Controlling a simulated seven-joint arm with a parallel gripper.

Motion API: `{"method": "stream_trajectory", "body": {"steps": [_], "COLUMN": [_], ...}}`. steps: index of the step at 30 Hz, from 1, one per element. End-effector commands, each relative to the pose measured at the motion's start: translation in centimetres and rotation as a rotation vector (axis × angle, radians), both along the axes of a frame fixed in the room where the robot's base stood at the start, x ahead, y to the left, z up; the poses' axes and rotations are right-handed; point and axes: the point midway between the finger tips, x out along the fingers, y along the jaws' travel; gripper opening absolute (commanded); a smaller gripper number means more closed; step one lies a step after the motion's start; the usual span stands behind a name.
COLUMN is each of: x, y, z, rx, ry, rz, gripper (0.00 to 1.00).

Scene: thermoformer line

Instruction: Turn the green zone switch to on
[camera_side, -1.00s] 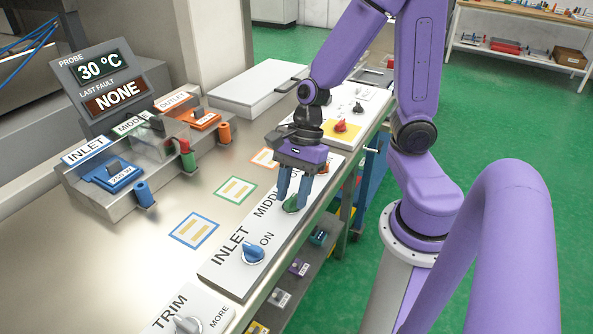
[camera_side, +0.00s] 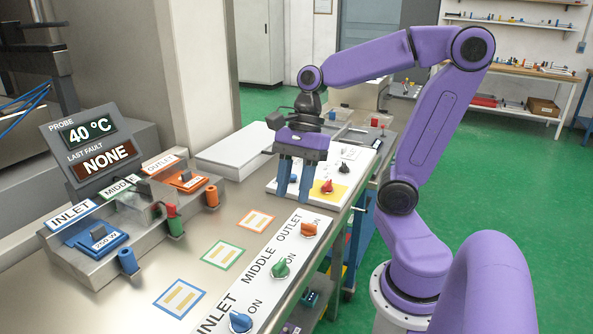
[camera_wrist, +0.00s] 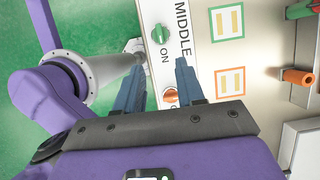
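The green switch knob (camera_side: 280,266) sits on the white panel by the words MIDDLE and ON. It also shows in the wrist view (camera_wrist: 160,35), its ridge running roughly along the strip toward the ON side. I cannot tell its exact setting. My gripper (camera_side: 294,194) is raised beyond the OUTLET end of the panel, apart from the green knob. Its two blue fingers are apart with nothing held between them, as the wrist view also shows (camera_wrist: 157,72).
An orange knob (camera_side: 309,230) and a blue knob (camera_side: 240,321) flank the green one. A red knob (camera_side: 327,187) on a yellow patch is close to my fingers. The probe display (camera_side: 92,131) reads 40 °C; last fault reads NONE (camera_side: 106,159).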

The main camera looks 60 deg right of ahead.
Motion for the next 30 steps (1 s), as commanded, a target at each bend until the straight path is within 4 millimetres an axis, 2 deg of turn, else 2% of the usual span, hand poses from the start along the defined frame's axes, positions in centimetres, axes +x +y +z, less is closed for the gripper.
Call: {"method": "stream_trajectory", "body": {"steps": [3, 7, 21, 23, 26, 30], "x": [0.1, 0.0, -0.2, -0.4, -1.2, -2.8], "y": [-0.6, -0.9, -0.8, -0.5, 0.4, 2.0], "z": [1.4, 2.3, 2.3, 2.0, 1.0, -1.0], "rx": [0.001, 0.000, -0.006, -0.019, -0.052, -0.107], "ry": [-0.003, 0.000, -0.009, -0.024, -0.078, -0.183], "rz": [-0.002, 0.000, 0.040, 0.111, 0.330, 0.779], "gripper": [0.38, 0.38, 0.38, 0.38, 0.38, 0.38]}}
